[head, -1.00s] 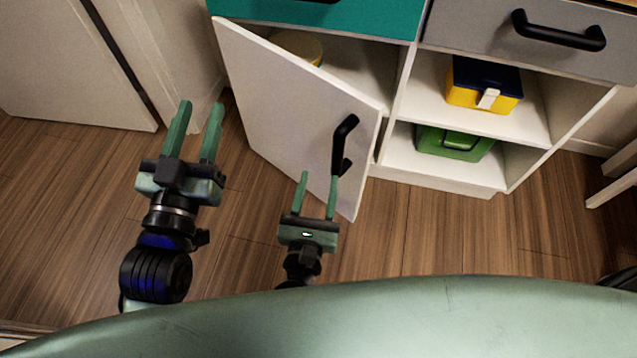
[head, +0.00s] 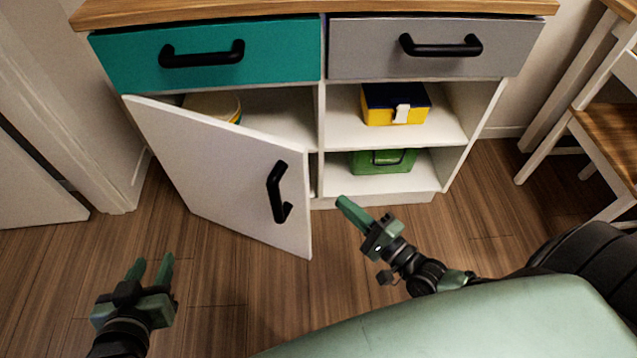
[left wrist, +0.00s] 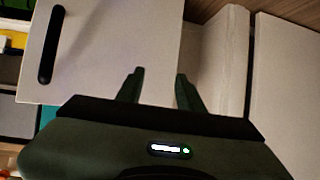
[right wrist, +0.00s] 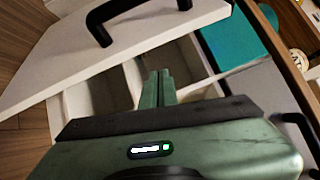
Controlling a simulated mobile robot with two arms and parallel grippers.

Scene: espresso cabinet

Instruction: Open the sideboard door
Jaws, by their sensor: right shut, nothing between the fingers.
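The white sideboard door (head: 215,170) stands partly open, hinged at its left edge, with a black handle (head: 279,192) near its free right edge. My right gripper (head: 350,208) is shut and empty, to the right of the door's free edge and in front of the open shelves. In the right wrist view the door (right wrist: 70,60) and its handle (right wrist: 120,12) show at upper left, apart from the fingers. My left gripper (head: 150,270) is open and empty, low at the left in front of the door. The left wrist view shows the door (left wrist: 110,50) beyond its fingers.
The sideboard has a teal drawer (head: 210,55) and a grey drawer (head: 425,48) above. A yellow box with a dark lid (head: 395,105) and a green box (head: 383,161) stand on the right shelves. A chair (head: 605,140) stands at right. The floor in front is clear.

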